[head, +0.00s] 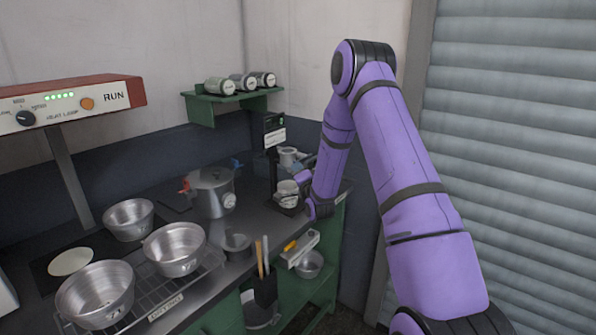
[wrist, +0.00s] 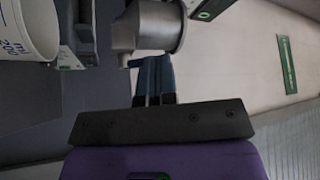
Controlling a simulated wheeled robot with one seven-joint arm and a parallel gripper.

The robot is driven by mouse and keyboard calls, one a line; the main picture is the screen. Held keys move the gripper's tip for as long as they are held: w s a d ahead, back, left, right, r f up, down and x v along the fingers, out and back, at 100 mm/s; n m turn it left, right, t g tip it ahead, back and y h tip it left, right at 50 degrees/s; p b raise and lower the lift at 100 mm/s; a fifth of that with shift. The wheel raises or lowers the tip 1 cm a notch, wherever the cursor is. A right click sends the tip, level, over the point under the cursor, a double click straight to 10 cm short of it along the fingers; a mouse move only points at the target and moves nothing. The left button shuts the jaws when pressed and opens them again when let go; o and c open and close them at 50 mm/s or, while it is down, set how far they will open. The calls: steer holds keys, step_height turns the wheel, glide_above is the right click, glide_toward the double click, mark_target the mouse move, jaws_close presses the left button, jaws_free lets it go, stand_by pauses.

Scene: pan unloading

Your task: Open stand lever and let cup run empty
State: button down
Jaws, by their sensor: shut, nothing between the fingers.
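The stand (head: 271,150) is a dark upright post with a small display, at the back of the counter. A grey metal cup (head: 287,155) sits beside the post; in the wrist view the metal cup (wrist: 156,28) has a stubby outlet on its left. A pale measuring cup (head: 287,188) stands lower down; its white wall with markings shows in the wrist view (wrist: 25,35). My gripper (wrist: 154,62) is shut and empty, its blue-grey fingertips close below the metal cup.
A lidded pot (head: 211,192) stands left of the stand. Several metal pans (head: 174,250) sit on and around a wire rack (head: 183,286) in front. A green shelf (head: 232,105) with canisters hangs behind. A shutter (head: 510,140) is at the right.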

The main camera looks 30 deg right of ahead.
steer(key=shift+d+r+m+g+h, duration=0.2)
steer(key=shift+r+m+g+h, duration=0.15)
steer(key=shift+m, duration=0.45)
steer(key=m, duration=0.1)
steer(key=m+g, duration=0.1)
steer(key=d+m+g, duration=0.1)
steer(key=shift+w+r+m, duration=0.2)
steer(key=shift+r+m, duration=0.1)
steer(key=shift+r, duration=0.05)
steer(key=m+g, duration=0.1)
steer(key=d+m+g, duration=0.1)
steer(key=m+g+y, duration=0.1)
steer(key=m, duration=0.1)
steer(key=shift+w+d+r, duration=0.15)
steer(key=shift+w+d, duration=0.2)
